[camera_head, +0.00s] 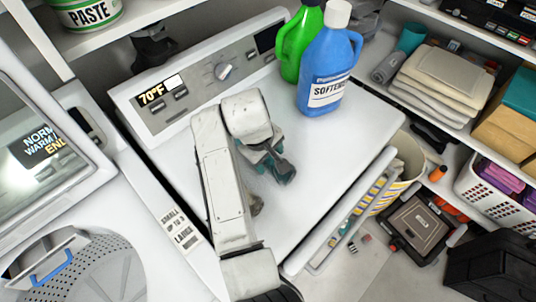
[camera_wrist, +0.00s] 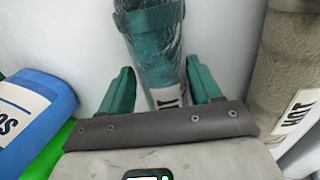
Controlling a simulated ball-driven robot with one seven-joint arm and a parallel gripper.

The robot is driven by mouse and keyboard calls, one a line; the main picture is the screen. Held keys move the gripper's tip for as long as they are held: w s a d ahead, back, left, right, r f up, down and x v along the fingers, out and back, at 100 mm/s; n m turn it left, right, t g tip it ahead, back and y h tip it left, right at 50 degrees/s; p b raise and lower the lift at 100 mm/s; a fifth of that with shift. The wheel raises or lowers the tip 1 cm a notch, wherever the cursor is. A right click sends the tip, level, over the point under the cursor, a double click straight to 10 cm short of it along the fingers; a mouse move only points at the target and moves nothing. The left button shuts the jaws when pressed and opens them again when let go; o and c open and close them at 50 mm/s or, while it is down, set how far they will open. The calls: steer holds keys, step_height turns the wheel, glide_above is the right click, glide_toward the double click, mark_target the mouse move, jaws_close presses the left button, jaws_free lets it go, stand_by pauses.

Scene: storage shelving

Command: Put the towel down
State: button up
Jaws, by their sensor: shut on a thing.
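My gripper (camera_head: 277,170) is over the white top (camera_head: 335,150) of the appliance, in front of the blue softener bottle (camera_head: 327,75). In the wrist view its teal fingers (camera_wrist: 160,90) stand on either side of a rolled teal, glossy-looking thing with a band and a small white label, which I take for the towel (camera_wrist: 153,55). The fingers are shut on it. In the head view the towel is mostly hidden by my gripper, so I cannot tell whether it touches the top.
A green bottle (camera_head: 296,42) stands beside the softener. The control panel (camera_head: 205,75) rises behind. Folded cloths (camera_head: 445,75) lie on the right shelf. A bin (camera_head: 400,170) stands beyond the top's right edge. The wrist view shows a grey thing marked HOT (camera_wrist: 290,75). The top's right part is clear.

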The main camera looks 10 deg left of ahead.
steer(key=shift+f, duration=0.1)
steer(key=o, duration=1.2)
steer(key=b+v, duration=0.1)
steer(key=v, duration=1.1)
